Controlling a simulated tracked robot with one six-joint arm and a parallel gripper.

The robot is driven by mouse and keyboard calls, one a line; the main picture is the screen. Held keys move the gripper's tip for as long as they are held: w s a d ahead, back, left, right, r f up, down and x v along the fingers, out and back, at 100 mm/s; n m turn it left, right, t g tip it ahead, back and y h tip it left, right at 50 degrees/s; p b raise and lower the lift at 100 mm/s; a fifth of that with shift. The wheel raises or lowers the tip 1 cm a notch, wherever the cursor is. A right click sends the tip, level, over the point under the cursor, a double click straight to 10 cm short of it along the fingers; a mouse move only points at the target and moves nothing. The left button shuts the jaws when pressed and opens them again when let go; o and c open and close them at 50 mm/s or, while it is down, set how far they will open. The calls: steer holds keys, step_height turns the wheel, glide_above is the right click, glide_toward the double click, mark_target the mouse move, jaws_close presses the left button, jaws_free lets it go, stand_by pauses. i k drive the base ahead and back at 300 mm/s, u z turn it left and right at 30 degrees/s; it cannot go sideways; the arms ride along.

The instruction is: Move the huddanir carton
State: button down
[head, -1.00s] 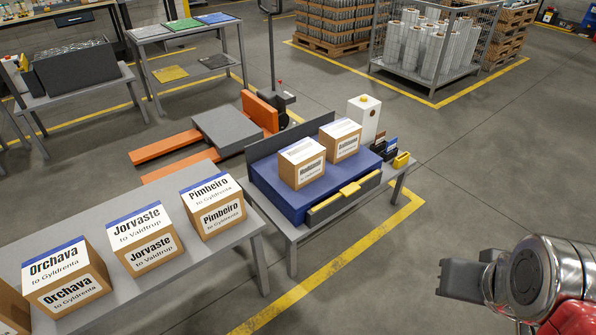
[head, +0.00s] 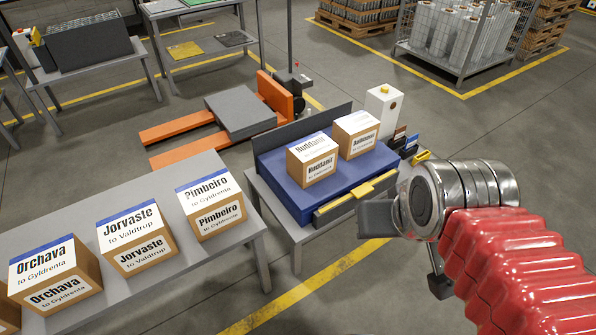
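My gripper (head: 380,217) is in front of the platform's right front corner, apart from the huddanir carton.
A grey table (head: 150,285) at left holds the Orchava (head: 75,272), Jorvaste (head: 138,238) and Pimbeiro (head: 212,206) cartons. A white dispenser (head: 383,112) stands behind the platform's right side. An orange pallet truck (head: 275,95) is behind. A grey upright panel (head: 290,140) backs the platform.

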mark_target(312, 158)
steer(key=u, duration=0.5)
steer(key=i, duration=0.85)
steer(key=u, duration=0.45)
